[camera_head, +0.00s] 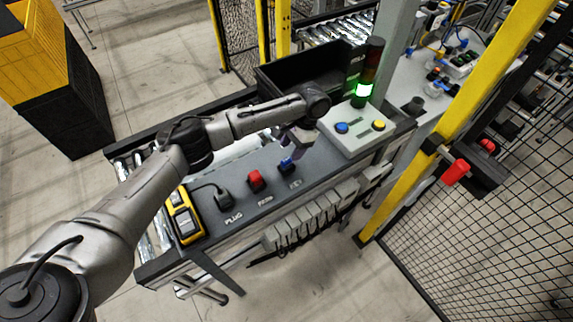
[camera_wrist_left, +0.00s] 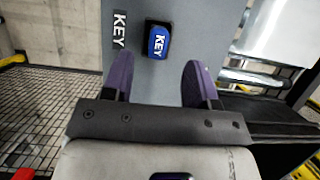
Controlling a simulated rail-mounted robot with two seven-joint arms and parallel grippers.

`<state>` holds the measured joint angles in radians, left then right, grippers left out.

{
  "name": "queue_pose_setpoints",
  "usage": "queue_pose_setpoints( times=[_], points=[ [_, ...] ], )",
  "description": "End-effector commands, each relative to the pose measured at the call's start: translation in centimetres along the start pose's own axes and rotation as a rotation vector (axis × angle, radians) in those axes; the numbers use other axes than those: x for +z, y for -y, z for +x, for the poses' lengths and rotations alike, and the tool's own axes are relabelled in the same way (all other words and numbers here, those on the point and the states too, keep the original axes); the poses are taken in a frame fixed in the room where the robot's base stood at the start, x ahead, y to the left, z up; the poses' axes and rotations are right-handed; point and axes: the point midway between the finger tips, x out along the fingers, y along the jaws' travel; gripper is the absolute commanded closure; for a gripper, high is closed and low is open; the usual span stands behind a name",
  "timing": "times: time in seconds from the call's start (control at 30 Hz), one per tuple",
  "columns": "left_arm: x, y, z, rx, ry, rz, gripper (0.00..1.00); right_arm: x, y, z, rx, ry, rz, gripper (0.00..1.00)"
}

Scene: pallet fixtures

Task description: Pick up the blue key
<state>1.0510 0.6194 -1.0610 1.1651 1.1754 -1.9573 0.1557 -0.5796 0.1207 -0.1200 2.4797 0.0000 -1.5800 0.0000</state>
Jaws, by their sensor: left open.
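The blue key (camera_wrist_left: 158,41) is a small block with a blue top lettered KEY and a black lower part. It sits on the grey table, beside a printed KEY label (camera_wrist_left: 118,30). In the head view the blue key (camera_head: 285,166) is partly hidden under my left gripper (camera_head: 290,158). In the left wrist view the two purple fingers of my left gripper (camera_wrist_left: 158,80) are spread apart and empty. The key lies just beyond the fingertips, about midway between them. My right gripper is in neither view.
A red block (camera_head: 256,180), a black plug (camera_head: 224,199) and a yellow device (camera_head: 184,215) stand in a row on the table (camera_head: 240,222). A button box (camera_head: 352,140) and a lit signal tower (camera_head: 368,72) stand at the right. A black bin (camera_head: 290,85) is behind.

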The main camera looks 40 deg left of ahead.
Motion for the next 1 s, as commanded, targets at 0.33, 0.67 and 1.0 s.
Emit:
queue_pose_setpoints(
  times=[0.33, 0.67, 1.0],
  points=[
    [0.1, -0.1, 4.0, -0.001, 0.002, -0.001, 0.47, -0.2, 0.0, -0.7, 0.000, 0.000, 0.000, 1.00],
    [0.0, -0.2, 5.2, -0.001, 0.001, 0.000, 0.47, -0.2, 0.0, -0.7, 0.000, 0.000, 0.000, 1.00],
    [0.0, -0.2, 5.2, -0.001, 0.001, 0.000, 0.70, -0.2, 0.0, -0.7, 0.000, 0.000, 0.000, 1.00]
  ],
)
